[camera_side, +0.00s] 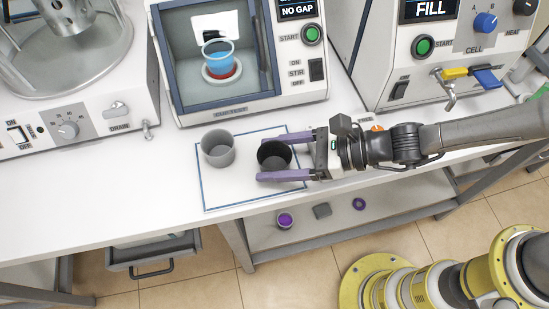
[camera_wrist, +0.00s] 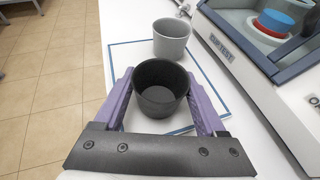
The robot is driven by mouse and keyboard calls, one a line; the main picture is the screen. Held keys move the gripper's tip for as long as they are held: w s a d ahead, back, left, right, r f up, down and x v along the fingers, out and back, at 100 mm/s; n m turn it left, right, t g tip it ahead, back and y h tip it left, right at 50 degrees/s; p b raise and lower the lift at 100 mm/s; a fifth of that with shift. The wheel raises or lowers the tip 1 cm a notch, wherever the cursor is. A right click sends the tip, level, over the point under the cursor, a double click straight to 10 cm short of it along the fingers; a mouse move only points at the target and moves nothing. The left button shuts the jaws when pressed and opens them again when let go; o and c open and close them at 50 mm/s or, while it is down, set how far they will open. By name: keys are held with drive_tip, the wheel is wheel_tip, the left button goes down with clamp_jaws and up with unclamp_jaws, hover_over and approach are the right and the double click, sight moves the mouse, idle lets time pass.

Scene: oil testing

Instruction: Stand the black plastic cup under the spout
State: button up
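The black plastic cup (camera_side: 275,155) stands upright and empty on the white mat. It also shows in the wrist view (camera_wrist: 160,92). My gripper (camera_side: 262,157) reaches in from the right, with one purple finger on each side of the black cup. The fingers lie very close to its wall; I cannot tell whether they touch it. In the wrist view my gripper (camera_wrist: 159,75) has the cup between its fingers. A metal spout (camera_side: 450,98) hangs from the front of the FILL machine (camera_side: 400,75) at the right, beside a yellow lever and a blue lever.
A grey cup (camera_side: 218,149) stands just left of the black cup, on the blue-edged mat (camera_side: 225,196). A machine with a metal bowl (camera_side: 85,60) is at the left. The bench is clear front left.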

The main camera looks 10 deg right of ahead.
drive_tip(key=c, duration=0.9)
drive_tip(key=shift+c, duration=0.2)
drive_tip(key=shift+r, duration=0.15)
